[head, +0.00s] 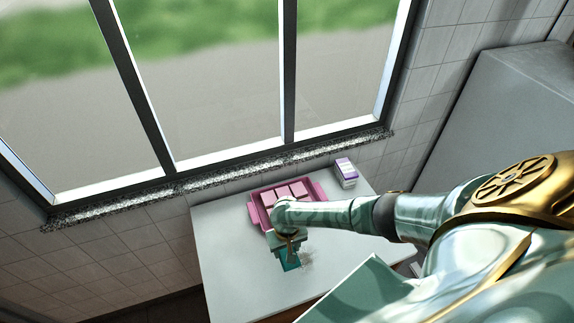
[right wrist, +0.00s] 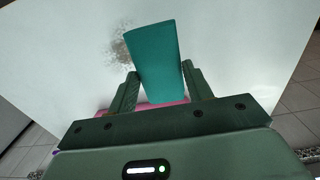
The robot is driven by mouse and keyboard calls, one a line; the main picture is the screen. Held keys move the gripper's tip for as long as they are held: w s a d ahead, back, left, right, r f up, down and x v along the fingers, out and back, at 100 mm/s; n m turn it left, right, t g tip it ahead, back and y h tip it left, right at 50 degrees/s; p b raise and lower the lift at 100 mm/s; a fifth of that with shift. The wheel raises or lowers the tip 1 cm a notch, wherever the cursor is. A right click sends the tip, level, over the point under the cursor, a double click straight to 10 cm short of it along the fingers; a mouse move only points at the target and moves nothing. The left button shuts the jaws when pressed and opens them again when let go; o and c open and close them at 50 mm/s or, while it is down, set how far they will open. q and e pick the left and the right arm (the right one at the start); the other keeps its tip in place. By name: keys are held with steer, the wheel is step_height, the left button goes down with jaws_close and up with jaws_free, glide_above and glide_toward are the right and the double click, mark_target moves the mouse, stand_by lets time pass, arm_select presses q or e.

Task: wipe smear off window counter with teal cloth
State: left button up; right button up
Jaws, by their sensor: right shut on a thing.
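My right gripper (right wrist: 160,85) is shut on the teal cloth (right wrist: 154,58), which stands out past the fingertips in the right wrist view. In the head view the cloth (head: 290,262) shows below my right gripper (head: 288,250), over the white counter (head: 225,255). A brownish speckled smear (right wrist: 121,45) lies on the counter just left of the cloth in the right wrist view. In the head view the smear (head: 307,258) is faint, just right of the cloth. I cannot tell if the cloth touches the counter. My left gripper is not in view.
A pink tray (head: 258,212) with several pink blocks (head: 290,192) stands behind my right gripper, partly hidden by it. A small white and purple box (head: 346,172) stands at the counter's back right. The window and its granite sill (head: 215,177) are behind. The counter's left part is clear.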

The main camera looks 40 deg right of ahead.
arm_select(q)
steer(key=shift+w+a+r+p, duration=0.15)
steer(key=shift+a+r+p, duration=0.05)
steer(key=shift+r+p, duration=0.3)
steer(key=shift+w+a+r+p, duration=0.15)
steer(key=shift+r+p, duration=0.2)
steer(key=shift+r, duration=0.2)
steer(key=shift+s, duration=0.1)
